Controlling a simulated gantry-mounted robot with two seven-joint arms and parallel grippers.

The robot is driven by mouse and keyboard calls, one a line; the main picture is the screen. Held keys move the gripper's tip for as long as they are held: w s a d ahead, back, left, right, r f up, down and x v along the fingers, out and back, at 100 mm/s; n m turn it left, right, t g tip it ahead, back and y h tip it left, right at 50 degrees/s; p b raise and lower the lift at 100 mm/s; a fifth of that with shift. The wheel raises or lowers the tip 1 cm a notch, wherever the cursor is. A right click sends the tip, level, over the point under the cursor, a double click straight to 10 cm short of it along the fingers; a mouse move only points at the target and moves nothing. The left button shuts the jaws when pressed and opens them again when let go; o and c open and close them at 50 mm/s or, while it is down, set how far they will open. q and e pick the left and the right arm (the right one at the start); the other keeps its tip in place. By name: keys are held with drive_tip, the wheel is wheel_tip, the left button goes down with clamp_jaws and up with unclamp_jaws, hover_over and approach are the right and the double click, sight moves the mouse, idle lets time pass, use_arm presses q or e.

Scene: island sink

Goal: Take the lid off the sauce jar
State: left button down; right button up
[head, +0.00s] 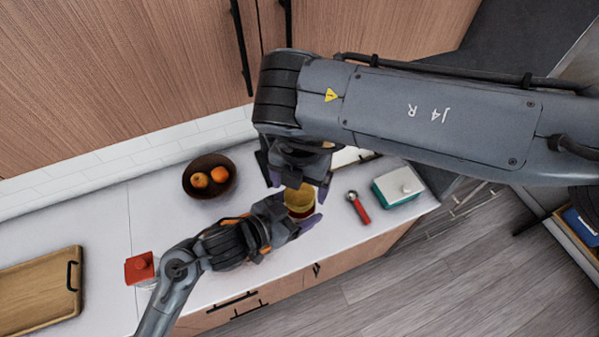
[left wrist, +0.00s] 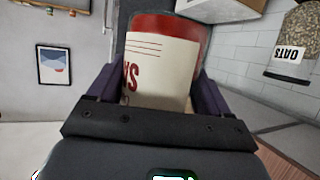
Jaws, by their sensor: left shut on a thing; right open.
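The sauce jar (head: 301,212) stands on the white counter with a yellowish lid (head: 298,198) on top. In the left wrist view the jar (left wrist: 160,62) shows a cream label with red lettering and a red band. My left gripper (head: 302,217) is shut on the jar's body, with a purple finger on each side. My right gripper (head: 298,184) is open and points down over the lid, its fingers to either side. Whether they touch the lid cannot be told. The right wrist hides part of the area behind the jar.
A dark bowl of fruit (head: 196,190) stands behind to the left. A red-topped container (head: 139,268) and a wooden tray (head: 36,292) are at left. An oats container (left wrist: 292,50) shows in the left wrist view.

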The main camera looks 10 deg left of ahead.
drive_tip(key=shift+f, duration=1.1)
drive_tip(key=c, duration=1.1)
drive_tip(key=shift+r, duration=0.25)
drive_tip(key=shift+r, duration=0.9)
